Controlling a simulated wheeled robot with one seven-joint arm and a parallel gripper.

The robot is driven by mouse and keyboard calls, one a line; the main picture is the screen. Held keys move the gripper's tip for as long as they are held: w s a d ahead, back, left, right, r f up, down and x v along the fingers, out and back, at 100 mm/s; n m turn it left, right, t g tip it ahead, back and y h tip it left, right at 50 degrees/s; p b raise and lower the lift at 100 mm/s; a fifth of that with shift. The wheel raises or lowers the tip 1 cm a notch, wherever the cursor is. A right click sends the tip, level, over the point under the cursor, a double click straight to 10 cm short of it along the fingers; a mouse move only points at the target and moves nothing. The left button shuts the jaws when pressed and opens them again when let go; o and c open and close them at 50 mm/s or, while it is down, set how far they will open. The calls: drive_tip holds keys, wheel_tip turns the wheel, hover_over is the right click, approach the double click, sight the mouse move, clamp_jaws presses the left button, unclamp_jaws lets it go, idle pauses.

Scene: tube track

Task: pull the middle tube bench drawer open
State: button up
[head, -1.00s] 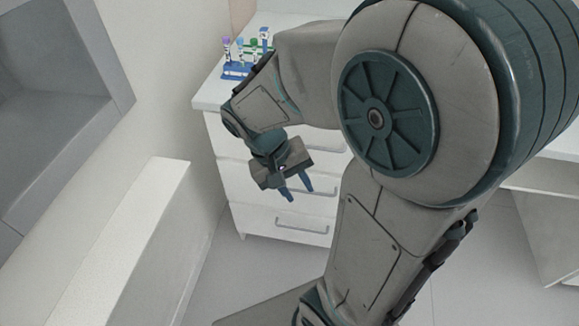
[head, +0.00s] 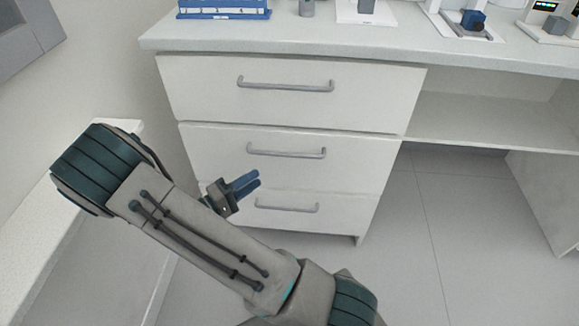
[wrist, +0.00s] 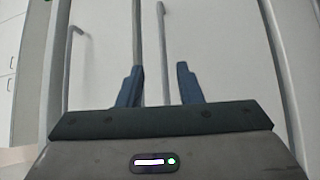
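The white bench has three stacked drawers, all shut. The middle drawer (head: 210,152) has a grey bar handle (head: 286,151). My gripper (head: 254,180) is in front of the drawers, below and left of that handle in the head view. In the wrist view its two blue fingers (wrist: 160,84) are apart, with nothing gripped. There an upright-looking bar handle (wrist: 163,45) appears between the fingers, ahead of them; I cannot tell for sure which drawer it belongs to. Another handle (wrist: 69,70) is to the left.
The top drawer (head: 200,90) and bottom drawer (head: 345,207) have similar handles. The bench top (head: 320,43) holds a blue tube rack (head: 224,12) and several small devices. A low white ledge and wall are at left. Open floor (head: 450,220) lies to the right.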

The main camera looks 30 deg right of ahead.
sight(290, 155)
drive_tip(key=w+d+b, duration=0.1)
drive_tip(key=d, duration=0.3)
drive_tip(key=w+d+b, duration=0.1)
drive_tip(key=d, duration=0.3)
drive_tip(key=d+r+b, duration=0.1)
drive_tip(key=d, duration=0.4)
drive_tip(key=shift+w+d+r, duration=0.1)
drive_tip(key=shift+w, duration=0.3)
clamp_jaws()
